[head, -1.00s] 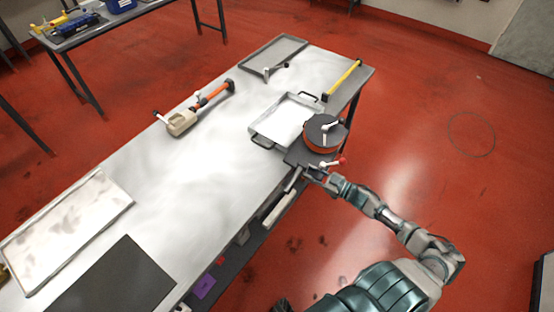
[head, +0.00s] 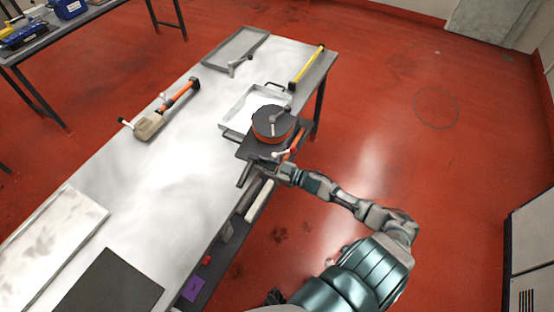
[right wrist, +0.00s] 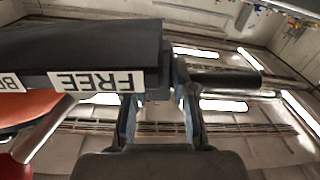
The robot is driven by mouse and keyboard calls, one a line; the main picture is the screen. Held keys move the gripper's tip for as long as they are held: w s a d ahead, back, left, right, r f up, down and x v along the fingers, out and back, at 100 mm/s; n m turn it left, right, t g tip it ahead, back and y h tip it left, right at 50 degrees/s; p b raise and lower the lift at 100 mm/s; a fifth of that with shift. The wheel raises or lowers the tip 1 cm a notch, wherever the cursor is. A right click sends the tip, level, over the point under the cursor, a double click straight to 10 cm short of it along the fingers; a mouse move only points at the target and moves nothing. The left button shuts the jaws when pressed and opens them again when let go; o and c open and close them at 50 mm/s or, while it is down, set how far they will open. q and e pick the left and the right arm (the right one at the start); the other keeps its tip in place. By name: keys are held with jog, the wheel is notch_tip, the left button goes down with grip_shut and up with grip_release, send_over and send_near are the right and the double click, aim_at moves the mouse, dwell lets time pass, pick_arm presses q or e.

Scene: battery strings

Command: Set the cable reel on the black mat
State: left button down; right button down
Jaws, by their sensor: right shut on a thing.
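The cable reel (head: 268,127) is an orange drum with a dark top and a crank, on a dark base plate. In the head view it overlaps the near right part of the metal tray; I cannot tell whether it touches anything below. My right gripper (head: 272,161) is shut on the near side of the reel, at its dark handle. In the right wrist view the gripper fingers (right wrist: 160,112) are beside the black base (right wrist: 80,50), labelled "FREE", with the orange drum (right wrist: 25,107) at left. The black mat (head: 112,286) lies bare at the table's near left. My left gripper is out of view.
On the metal table (head: 160,200) are a shallow tray (head: 233,118), a farther grey tray (head: 232,48), a yellow-handled tool (head: 308,66), a beige and orange tool (head: 152,125) and a pale panel (head: 50,240). The table middle is clear. A lower shelf holds a purple item (head: 193,288).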

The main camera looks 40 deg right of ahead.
aim_at(246, 167)
jog(key=a, duration=0.1)
jog(key=w+a, duration=0.2)
jog(key=a, duration=0.1)
jog(key=shift+w+a, duration=0.45)
jog(key=shift+a, duration=0.25)
notch_tip(246, 167, down, 2)
jog(key=shift+a+f, duration=0.1)
jog(key=shift+f, duration=0.55)
jog(key=c, duration=1.1)
grip_release()
jog(key=shift+s+f, duration=0.1)
jog(key=shift+f, duration=0.05)
jog(key=shift+o, duration=0.8)
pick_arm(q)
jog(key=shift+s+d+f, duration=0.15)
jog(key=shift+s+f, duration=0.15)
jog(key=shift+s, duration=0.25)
